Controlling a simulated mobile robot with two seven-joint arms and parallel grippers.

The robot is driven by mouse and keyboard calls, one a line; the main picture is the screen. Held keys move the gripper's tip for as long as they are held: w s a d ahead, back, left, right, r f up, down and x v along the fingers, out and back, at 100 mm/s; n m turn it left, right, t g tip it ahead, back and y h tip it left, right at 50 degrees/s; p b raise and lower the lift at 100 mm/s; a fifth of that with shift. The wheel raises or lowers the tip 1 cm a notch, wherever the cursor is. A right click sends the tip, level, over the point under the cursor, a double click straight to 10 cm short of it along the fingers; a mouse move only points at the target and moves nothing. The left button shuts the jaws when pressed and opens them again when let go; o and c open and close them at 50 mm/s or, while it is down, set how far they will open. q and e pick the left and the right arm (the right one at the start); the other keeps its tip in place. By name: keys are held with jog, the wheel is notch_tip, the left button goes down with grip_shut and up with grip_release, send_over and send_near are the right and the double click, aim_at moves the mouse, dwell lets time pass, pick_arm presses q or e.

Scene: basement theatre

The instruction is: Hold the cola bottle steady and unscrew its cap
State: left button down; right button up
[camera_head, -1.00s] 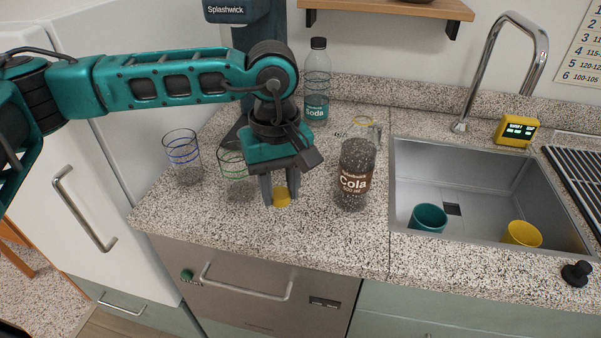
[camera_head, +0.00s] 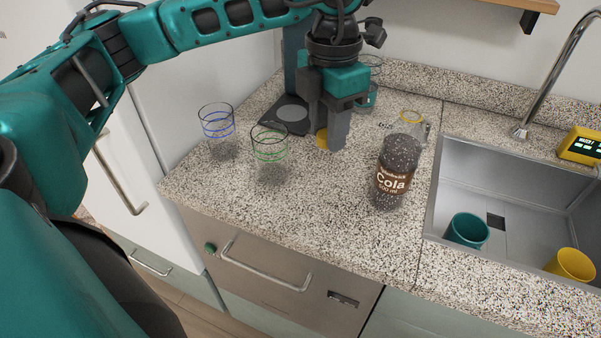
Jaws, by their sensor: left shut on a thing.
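The cola bottle (camera_head: 391,180) stands upright on the speckled counter, dark with a brown label. Its upper end overlaps a yellow-rimmed glass behind it, so its neck is hard to make out. My left gripper (camera_head: 328,141) points down to the left of the bottle, apart from it. It is shut on a small yellow thing (camera_head: 321,138), which looks like a cap and is mostly hidden by the fingers. I cannot tell whether the yellow thing touches the counter. My right gripper is not in view.
A blue-ringed glass (camera_head: 217,124) and a green-ringed glass (camera_head: 269,152) stand left of my gripper. The yellow-rimmed glass (camera_head: 413,117) is behind the bottle. The sink (camera_head: 432,215) at right holds a teal cup (camera_head: 467,230) and a yellow cup (camera_head: 571,265). The front counter is clear.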

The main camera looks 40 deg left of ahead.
pick_arm(q)
jog(key=n, duration=0.2)
jog(key=r+n, duration=0.1)
jog(key=n, duration=0.1)
jog(key=a+n, duration=0.1)
jog(key=n, duration=0.1)
jog(key=shift+s+r, duration=0.15)
jog(key=shift+r, duration=0.1)
jog(key=a+r+n, duration=0.1)
jog(key=n, duration=0.5)
jog(key=n+b, duration=0.2)
jog(key=n, duration=0.8)
send_over(299, 200)
notch_tip(299, 200, down, 13)
jog(key=shift+r, duration=0.15)
jog(key=shift+f, duration=2.4)
